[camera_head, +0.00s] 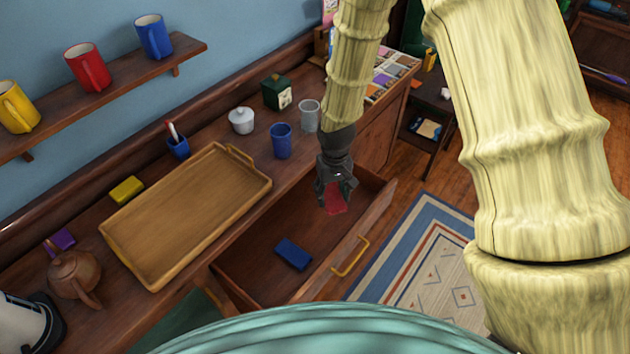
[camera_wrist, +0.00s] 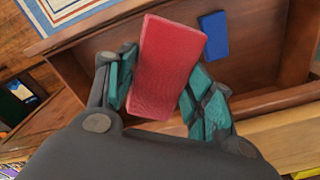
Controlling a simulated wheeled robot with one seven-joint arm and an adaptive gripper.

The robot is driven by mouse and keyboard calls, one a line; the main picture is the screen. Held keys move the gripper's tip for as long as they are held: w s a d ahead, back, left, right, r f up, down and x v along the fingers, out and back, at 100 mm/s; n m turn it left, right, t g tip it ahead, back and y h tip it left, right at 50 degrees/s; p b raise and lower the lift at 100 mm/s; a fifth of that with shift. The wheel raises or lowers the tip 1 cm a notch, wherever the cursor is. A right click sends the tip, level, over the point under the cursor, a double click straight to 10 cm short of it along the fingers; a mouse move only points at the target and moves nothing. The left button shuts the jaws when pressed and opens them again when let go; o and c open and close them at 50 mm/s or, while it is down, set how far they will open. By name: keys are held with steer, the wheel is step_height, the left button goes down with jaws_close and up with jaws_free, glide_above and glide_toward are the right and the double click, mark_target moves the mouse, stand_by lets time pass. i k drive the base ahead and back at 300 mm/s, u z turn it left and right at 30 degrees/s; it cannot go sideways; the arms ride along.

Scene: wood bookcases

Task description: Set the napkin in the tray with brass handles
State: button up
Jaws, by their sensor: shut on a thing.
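My gripper (camera_wrist: 160,85) is shut on a red folded block-like thing, likely the napkin (camera_wrist: 167,60), with its fingers on either side. In the head view the red napkin (camera_head: 335,198) hangs below my gripper (camera_head: 336,185), over the open drawer. The tray (camera_head: 108,229) is a wooden rectangle with raised rims and a handle at its far end. It lies on the counter to the left of my gripper and looks empty. Whether its handles are brass is hard to tell.
The open drawer (camera_head: 262,262) holds a blue block (camera_head: 293,254). A blue cup (camera_head: 281,140), grey mug (camera_head: 309,116) and white lidded pot (camera_head: 241,120) stand between the tray and my arm. A yellow block (camera_head: 126,190) and a brown teapot (camera_head: 73,273) flank the tray.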

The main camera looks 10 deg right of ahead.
mark_target(222, 182)
steer(key=k, duration=0.5)
steer(key=z, duration=1.8)
steer(key=i, duration=0.8)
steer(key=u, duration=3)
steer(key=i, duration=0.5)
